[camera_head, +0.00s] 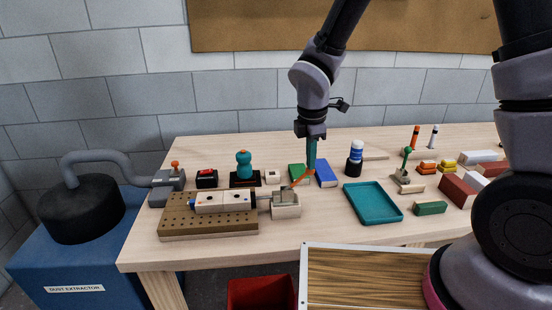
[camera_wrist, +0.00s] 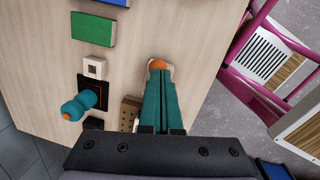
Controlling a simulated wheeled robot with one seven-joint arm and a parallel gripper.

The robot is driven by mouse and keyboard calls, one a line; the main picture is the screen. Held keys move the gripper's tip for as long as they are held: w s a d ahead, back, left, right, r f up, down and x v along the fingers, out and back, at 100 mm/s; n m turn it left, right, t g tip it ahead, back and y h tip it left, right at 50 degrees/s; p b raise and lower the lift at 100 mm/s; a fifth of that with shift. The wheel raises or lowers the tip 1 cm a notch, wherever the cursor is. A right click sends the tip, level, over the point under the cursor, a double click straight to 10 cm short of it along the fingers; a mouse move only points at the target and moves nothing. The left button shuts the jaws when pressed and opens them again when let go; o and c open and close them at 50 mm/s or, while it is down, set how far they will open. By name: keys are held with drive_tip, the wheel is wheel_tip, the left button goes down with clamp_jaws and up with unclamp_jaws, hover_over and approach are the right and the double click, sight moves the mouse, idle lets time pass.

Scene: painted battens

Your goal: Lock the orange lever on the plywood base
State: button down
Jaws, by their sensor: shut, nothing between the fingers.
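The orange lever (camera_head: 297,181) rises at a slant to the right from a grey metal fitting on the pale plywood base (camera_head: 287,212), near the table's front edge. My gripper (camera_head: 311,170) points down with its teal fingers together, at the lever's upper right end. In the wrist view, the shut fingers (camera_wrist: 158,75) reach to the lever's orange end (camera_wrist: 158,65) and cover most of what lies beneath. Nothing shows between the fingers. I cannot tell whether the tips touch the lever.
A drilled brown board (camera_head: 210,224) carrying a pale batten (camera_head: 223,202) adjoins the plywood base on the left. Green (camera_head: 297,173) and blue (camera_head: 326,174) blocks lie close behind the gripper. A teal tray (camera_head: 373,203) lies to the right, with bare tabletop between.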

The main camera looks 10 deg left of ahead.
drive_tip(key=shift+w+d+f, duration=0.2)
drive_tip(key=shift+d+f, duration=0.35)
drive_tip(key=shift+d, duration=0.2)
wheel_tip(320, 180, up, 13)
drive_tip(key=s+d, duration=0.1)
drive_tip(key=d, duration=0.1)
drive_tip(key=shift+s+d, duration=0.3)
drive_tip(key=shift+f, duration=0.1)
